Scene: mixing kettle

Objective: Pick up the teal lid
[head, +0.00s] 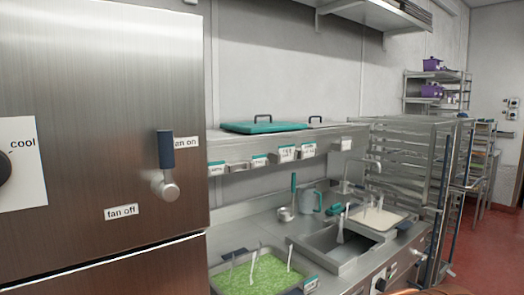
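A flat teal lid (262,127) with a dark loop handle lies on the steel shelf (235,152) above the counter, left of the shelf's middle. Its top faces up and its handle is clear. A second dark handle (316,120) stands on the shelf just to its right, on something low that I cannot make out clearly. My gripper is not in view.
A tall steel cabinet (90,110) with a protruding blue-handled latch (167,165) fills the left. Labelled holders hang along the shelf's front. Below are a tray of green food (258,276), a sink (335,244) and utensils. Wire racks (410,160) stand right; red floor (495,240) shows beyond.

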